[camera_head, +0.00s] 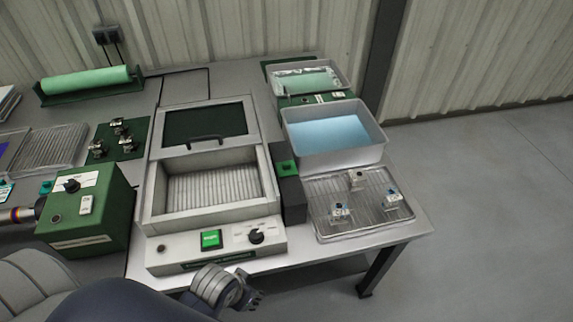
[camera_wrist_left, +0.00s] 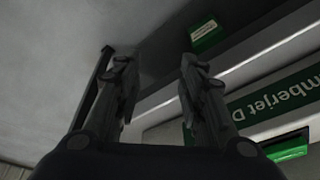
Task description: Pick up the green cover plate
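A small green square piece (camera_head: 288,168) with a dark centre sits on a dark box right of the grey machine; it may be the green cover plate, but I cannot tell for sure. A green piece with a pale marking (camera_wrist_left: 206,36) shows at the top of the left wrist view; I cannot tell whether it is the same thing. My left gripper (camera_head: 248,294) is in front of the machine's front panel, apart from the green square piece. In the left wrist view its two fingers (camera_wrist_left: 155,62) stand apart with nothing between them. My right gripper is not in view.
The grey machine (camera_head: 158,200) with an open lid, green button (camera_head: 211,240) and knob stands at the table's front. A blue-filled tray (camera_head: 375,150) and a wire rack (camera_head: 330,226) with small parts are at right. A green control box (camera_head: 105,215) stands left. Floor at right is clear.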

